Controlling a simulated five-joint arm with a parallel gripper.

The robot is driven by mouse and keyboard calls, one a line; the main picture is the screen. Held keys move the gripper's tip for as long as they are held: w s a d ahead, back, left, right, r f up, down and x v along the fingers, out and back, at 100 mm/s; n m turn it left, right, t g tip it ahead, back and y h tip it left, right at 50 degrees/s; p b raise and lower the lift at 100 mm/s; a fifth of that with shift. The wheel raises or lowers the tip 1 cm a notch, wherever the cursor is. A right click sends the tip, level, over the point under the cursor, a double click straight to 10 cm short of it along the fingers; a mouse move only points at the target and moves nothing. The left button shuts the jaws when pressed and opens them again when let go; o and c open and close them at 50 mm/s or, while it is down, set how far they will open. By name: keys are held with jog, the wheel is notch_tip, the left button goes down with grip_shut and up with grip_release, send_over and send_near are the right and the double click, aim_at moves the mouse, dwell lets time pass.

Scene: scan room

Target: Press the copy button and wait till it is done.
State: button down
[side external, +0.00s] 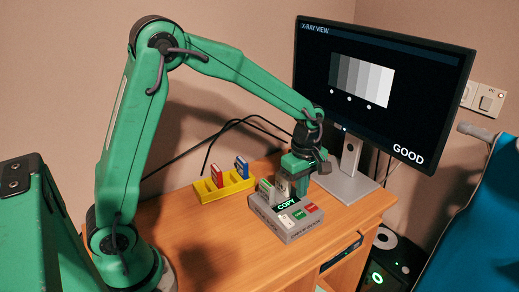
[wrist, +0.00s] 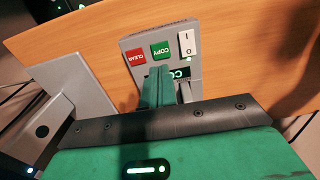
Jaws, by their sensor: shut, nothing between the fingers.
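The grey copier box (side external: 277,229) sits on the desk. Cards (side external: 265,188) stand at the box's back left. My gripper (wrist: 160,72) is shut and empty, over the display, with its tips just short of the COPY button in the wrist view. I cannot tell whether they touch the box.
The monitor (side external: 380,80) behind shows grey bars and GOOD. Bare desk (side external: 240,245) lies in front.

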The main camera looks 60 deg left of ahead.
notch_tip(320, 180, up, 7)
jog(key=shift+r, duration=0.15)
dwell(0.9)
jog(key=s+a+r+m+t, duration=0.2)
jog(key=s+r+m, duration=0.1)
jog(key=s+m, duration=0.6)
jog(key=s+a+r+m+t, duration=0.1)
jog(key=s+r+m+t, duration=0.1)
jog(key=s+m, duration=0.7)
jog(key=s+t, duration=0.1)
jog(key=s, duration=0.2)
jog(key=shift+a+r+t, duration=0.3)
jog(key=shift+a+r, duration=0.1)
